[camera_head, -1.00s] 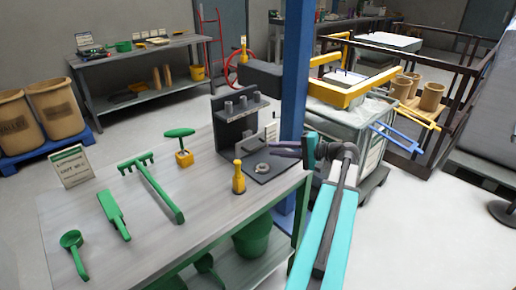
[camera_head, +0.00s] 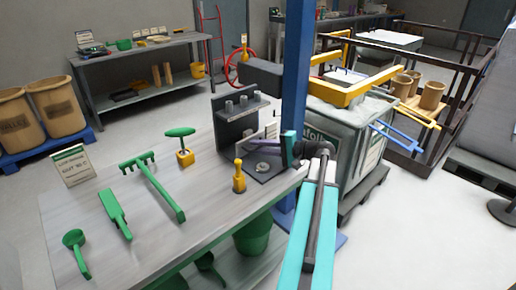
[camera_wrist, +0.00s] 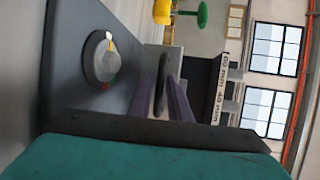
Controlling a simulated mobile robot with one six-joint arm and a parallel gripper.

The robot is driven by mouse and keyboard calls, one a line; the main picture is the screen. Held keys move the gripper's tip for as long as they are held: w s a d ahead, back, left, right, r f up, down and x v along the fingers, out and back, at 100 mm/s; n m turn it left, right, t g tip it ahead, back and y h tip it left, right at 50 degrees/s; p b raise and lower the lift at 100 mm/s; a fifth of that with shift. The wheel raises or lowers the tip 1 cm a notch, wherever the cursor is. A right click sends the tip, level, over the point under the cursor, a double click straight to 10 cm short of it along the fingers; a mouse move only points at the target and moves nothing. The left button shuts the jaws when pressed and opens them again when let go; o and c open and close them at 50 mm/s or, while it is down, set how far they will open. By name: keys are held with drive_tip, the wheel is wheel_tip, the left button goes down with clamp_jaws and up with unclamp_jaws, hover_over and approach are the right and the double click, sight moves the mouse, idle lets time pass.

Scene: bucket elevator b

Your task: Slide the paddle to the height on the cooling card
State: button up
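A green flat-bladed tool, perhaps the paddle (camera_head: 113,213), lies on the workbench between a green scoop and a green rake. A white card with a green header (camera_head: 72,165) stands at the bench's left back; its small print is not readable. My gripper (camera_head: 286,148) is at the bench's right end, beside a dark stand (camera_head: 238,120) and over its base plate. In the wrist view my gripper's two fingers (camera_wrist: 160,105) are apart. A dark, narrow upright shape (camera_wrist: 161,82) shows between or beyond them; contact cannot be told. A round grey dial (camera_wrist: 102,60) with yellow and red marks is beside them.
The blue post (camera_head: 296,75) rises close behind my gripper. A yellow-handled piece (camera_head: 239,177) stands left of the base plate, with a green T-handle (camera_head: 180,133) farther left. A grey bin (camera_head: 340,130) is right of the post. Floor at the front right is clear.

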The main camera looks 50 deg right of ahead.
clamp_jaws()
drive_tip(key=shift+r, duration=0.1)
drive_tip(key=shift+r, duration=0.25)
unclamp_jaws()
drive_tip(key=shift+s, duration=0.15)
